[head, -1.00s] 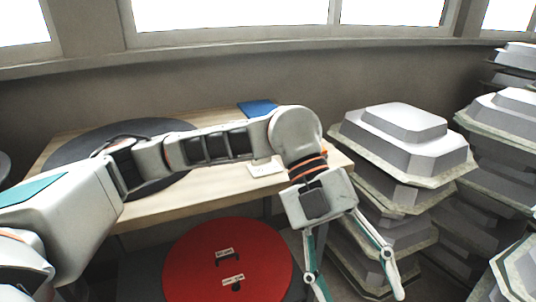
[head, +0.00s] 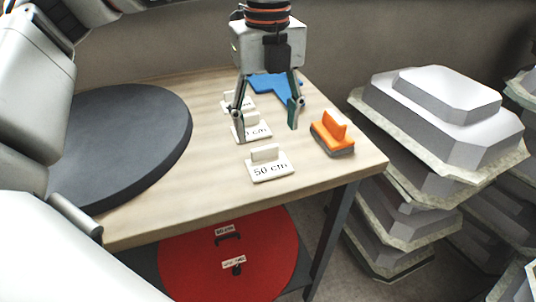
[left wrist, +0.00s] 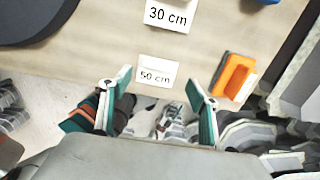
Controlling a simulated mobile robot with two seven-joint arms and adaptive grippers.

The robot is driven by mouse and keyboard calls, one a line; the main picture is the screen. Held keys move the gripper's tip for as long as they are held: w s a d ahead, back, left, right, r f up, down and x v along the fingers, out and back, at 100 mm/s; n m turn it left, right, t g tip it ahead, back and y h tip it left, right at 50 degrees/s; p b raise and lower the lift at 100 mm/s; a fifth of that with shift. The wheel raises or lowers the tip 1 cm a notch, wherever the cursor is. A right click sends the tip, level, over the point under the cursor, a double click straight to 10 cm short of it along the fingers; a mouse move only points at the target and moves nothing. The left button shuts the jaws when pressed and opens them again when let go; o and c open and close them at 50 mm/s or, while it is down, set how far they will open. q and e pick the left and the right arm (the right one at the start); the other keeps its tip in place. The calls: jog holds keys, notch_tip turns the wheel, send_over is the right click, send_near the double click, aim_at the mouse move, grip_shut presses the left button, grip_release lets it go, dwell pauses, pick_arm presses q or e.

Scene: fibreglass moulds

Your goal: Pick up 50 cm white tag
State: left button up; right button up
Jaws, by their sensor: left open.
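The white 50 cm tag (head: 270,170), a flat plate with a raised grip, lies on the wooden table (head: 190,215) near its front edge. It also shows in the left wrist view (left wrist: 158,73), between and just beyond my fingertips. My left gripper (head: 267,132) is open and empty, pointing down above the table; in the head view its fingers appear behind the 50 cm tag, apart from it. It also shows in the left wrist view (left wrist: 160,88). A second white tag (head: 254,130), reading 30 cm in the left wrist view (left wrist: 170,16), lies behind, partly covered by a finger. My right gripper is out of view.
Another white tag (head: 238,98) lies farther back. An orange-and-grey block (head: 332,133) stands right of the tags, and a blue object (head: 275,84) lies behind. A dark disc (head: 120,140) fills the table's left. Stacked moulds (head: 440,115) stand close on the right; a red disc (head: 215,265) sits below.

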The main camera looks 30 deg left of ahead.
aim_at(266, 148)
pick_arm(q)
jog(key=f, duration=0.6)
jog(key=shift+s+a+f, duration=0.1)
jog(key=shift+s+f, duration=0.1)
jog(key=c, duration=1.2)
